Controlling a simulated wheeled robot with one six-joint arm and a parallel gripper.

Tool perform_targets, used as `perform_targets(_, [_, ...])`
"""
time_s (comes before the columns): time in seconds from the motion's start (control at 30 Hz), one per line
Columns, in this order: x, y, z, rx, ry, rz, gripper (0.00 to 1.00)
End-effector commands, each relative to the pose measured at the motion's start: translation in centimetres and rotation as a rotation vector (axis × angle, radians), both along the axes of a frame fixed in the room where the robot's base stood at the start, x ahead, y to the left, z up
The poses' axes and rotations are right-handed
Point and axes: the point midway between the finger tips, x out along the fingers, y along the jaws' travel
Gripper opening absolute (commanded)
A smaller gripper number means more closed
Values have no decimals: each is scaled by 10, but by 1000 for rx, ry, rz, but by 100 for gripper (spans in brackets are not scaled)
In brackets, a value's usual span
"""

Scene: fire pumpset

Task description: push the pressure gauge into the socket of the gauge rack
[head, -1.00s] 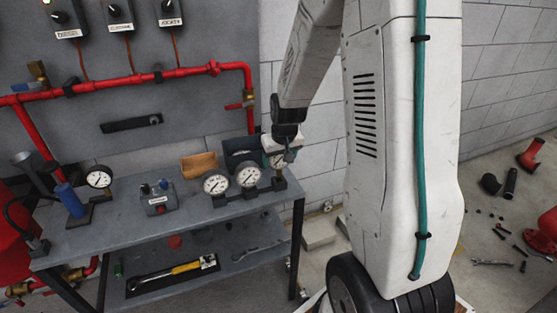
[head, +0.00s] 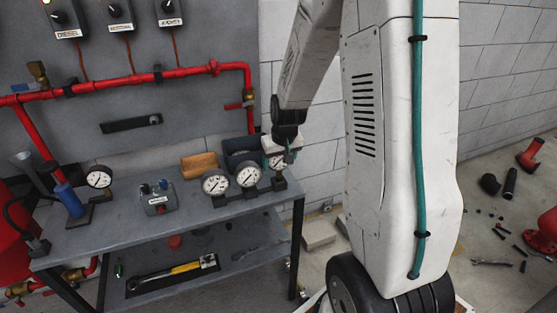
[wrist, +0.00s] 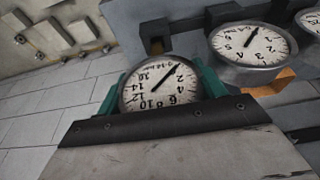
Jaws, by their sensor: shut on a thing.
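The pressure gauge (head: 277,162) has a round white dial and is held by my gripper (head: 283,152) at the right end of the gauge rack. In the wrist view the gauge (wrist: 160,88) sits between my teal fingers (wrist: 150,90), which are shut on it. The gauge rack (head: 263,190) is a dark bar near the right end of the bench, with two gauges (head: 247,174) standing on it. The held gauge is above the rack's rightmost block (head: 279,184). Its lower end and the socket are hidden, so I cannot tell how deep it sits.
A wooden block (head: 199,164) and a dark open bin (head: 238,157) stand behind the rack. A grey switch box (head: 159,198) and another gauge on a stand (head: 99,178) are farther left on the bench (head: 120,228). Red pipes (head: 150,77) run along the panel behind.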

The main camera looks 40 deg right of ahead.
Motion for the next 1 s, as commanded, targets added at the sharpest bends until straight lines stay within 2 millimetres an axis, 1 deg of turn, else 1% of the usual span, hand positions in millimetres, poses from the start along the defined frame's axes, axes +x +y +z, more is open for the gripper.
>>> perform_targets(1.0, [0,0,-25,0,0,0,11])
